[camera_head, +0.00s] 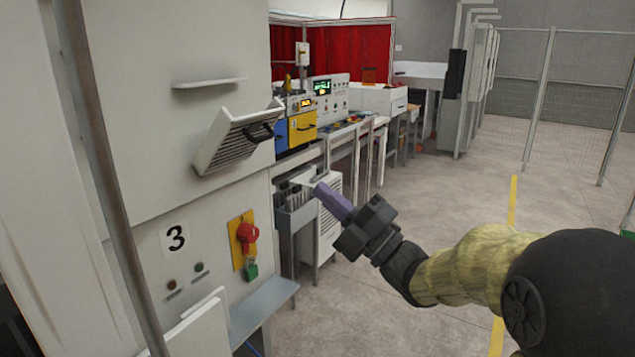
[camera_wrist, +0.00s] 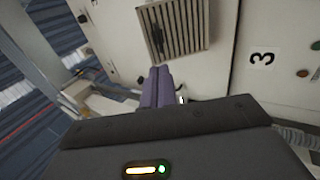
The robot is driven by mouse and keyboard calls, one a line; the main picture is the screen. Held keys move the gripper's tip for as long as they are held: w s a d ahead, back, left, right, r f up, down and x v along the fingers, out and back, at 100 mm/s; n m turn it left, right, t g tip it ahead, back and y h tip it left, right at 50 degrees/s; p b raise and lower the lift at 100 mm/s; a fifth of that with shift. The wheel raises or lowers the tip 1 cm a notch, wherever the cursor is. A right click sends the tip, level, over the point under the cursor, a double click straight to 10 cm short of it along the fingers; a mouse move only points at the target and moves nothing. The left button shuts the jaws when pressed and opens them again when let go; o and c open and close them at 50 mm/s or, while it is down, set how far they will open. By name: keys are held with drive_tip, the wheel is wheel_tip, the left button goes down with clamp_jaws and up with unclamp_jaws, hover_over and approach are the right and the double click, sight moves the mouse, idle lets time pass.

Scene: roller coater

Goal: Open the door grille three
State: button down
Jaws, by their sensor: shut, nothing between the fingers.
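The door grille (camera_head: 232,143) is a white slatted panel with a dark handle (camera_head: 260,131) on the cabinet wall above the number 3. It stands slanted out from the wall in the head view; how far it can swing is not clear. The slats of the grille (camera_wrist: 185,28) also show at the top of the wrist view. My gripper (camera_head: 320,189) has purple fingers, shut and empty, to the right of and below the grille, apart from the handle. Its fingertips (camera_wrist: 160,70) point toward the grille's lower edge in the wrist view.
A small shelf (camera_head: 210,83) juts out above the grille. Below are the number 3 label (camera_head: 175,238), a red switch (camera_head: 247,233) on a yellow plate and a grey ledge (camera_head: 262,305). Workbenches stand behind my gripper. Open floor (camera_head: 430,200) lies to the right.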

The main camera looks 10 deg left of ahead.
sight(266, 139)
drive_tip(key=p+x, duration=0.6)
drive_tip(key=x, duration=0.5)
drive_tip(key=shift+r, duration=0.2)
drive_tip(key=shift+w+a+r, duration=0.15)
drive_tip(key=shift+w+a, duration=0.15)
drive_tip(key=shift+a, duration=0.25)
